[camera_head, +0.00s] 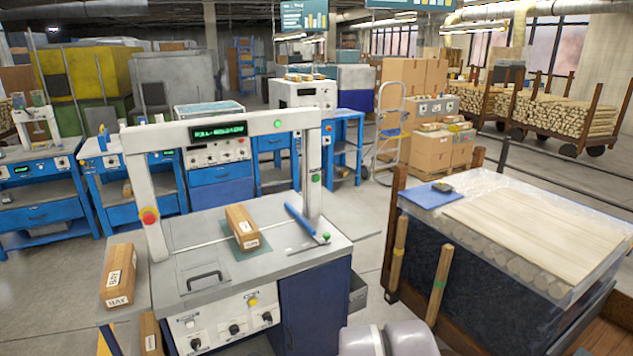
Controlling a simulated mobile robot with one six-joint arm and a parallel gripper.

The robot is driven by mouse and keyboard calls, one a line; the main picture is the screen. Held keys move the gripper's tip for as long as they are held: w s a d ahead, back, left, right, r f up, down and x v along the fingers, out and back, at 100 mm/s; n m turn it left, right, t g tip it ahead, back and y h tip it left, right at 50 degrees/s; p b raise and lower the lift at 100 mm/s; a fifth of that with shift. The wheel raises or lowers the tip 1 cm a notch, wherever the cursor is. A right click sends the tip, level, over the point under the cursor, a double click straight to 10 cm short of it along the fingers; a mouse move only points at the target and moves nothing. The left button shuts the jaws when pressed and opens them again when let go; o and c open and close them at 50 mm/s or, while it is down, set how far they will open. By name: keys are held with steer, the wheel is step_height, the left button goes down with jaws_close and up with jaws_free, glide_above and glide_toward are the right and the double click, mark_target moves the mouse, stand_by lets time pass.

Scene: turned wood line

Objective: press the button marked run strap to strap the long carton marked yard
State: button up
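A strapping machine with a pale arch (218,129) stands on a grey worktable (200,280). A long brown carton (237,215) lies under the arch on a dark green mat; its white label is too small to read for certain. Another carton (122,262) lies at the table's left edge, its label seeming to read "BAY". Green buttons show on the arch top (278,124), on the right post (315,178) and at the table's right side (326,237). The front panel has a yellow button (252,301) and a white one (190,323). I cannot read which is marked run strap. My gripper is not in view.
A red stop button (149,216) sits on the left post. A blue bar (301,222) lies near the right post. A wrapped stack of boards (535,230) with upright stakes stands close on the right. Part of my arm shows at the bottom. Grey floor is clear between table and stack.

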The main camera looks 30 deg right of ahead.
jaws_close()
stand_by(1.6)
